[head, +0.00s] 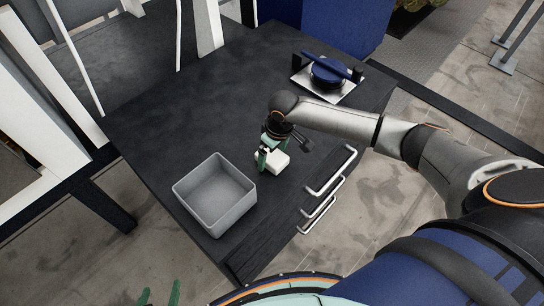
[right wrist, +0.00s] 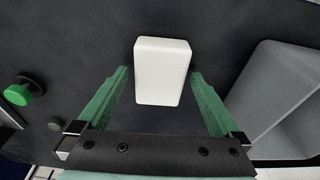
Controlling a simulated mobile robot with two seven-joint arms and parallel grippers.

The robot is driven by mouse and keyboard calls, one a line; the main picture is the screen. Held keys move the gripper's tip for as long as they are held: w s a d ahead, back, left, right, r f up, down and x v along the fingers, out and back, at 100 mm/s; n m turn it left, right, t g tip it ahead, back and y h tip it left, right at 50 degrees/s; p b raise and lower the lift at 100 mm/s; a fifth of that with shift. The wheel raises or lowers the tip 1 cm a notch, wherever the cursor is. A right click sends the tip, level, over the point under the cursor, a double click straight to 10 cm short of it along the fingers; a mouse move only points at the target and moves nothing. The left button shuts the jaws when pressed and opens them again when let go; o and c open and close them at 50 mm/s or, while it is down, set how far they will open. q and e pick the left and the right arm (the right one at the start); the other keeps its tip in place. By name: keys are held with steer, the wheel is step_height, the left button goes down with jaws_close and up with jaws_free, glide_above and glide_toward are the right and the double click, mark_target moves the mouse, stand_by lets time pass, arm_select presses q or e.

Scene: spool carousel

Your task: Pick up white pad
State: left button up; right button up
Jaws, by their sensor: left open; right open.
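The white pad (head: 277,162) is a small rounded block lying on the black table, right of the grey bin. My right gripper (head: 265,158) is open and low over the table at the pad. In the right wrist view the pad (right wrist: 162,72) shows between the tips of the two green fingers, with a small gap on each side. Part of the pad is hidden by the gripper in the head view. My left gripper (head: 160,297) is open and empty at the bottom edge of the head view, clear of the table.
An empty grey bin (head: 215,222) stands near the front left table edge; it also shows in the right wrist view (right wrist: 285,95). A blue device on a pale plate (head: 327,73) is at the back right. Drawer handles (head: 330,172) stick out along the right side. The table's middle is clear.

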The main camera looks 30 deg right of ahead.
mark_target(272, 155)
stand_by(0.3)
steer(key=c, duration=1.3)
steer(key=shift+o, duration=0.2)
steer(key=shift+r+b, duration=0.1)
steer(key=shift+b, duration=0.4)
step_height(272, 155, up, 3)
steer(key=shift+w+r+p, duration=0.1)
steer(key=shift+p, duration=0.4)
steer(key=s+a+r+p, duration=0.2)
steer(key=s+a+r, duration=0.6)
steer(key=s+r, duration=0.2)
steer(key=shift+s+a, duration=0.25)
steer(key=shift+s, duration=0.4)
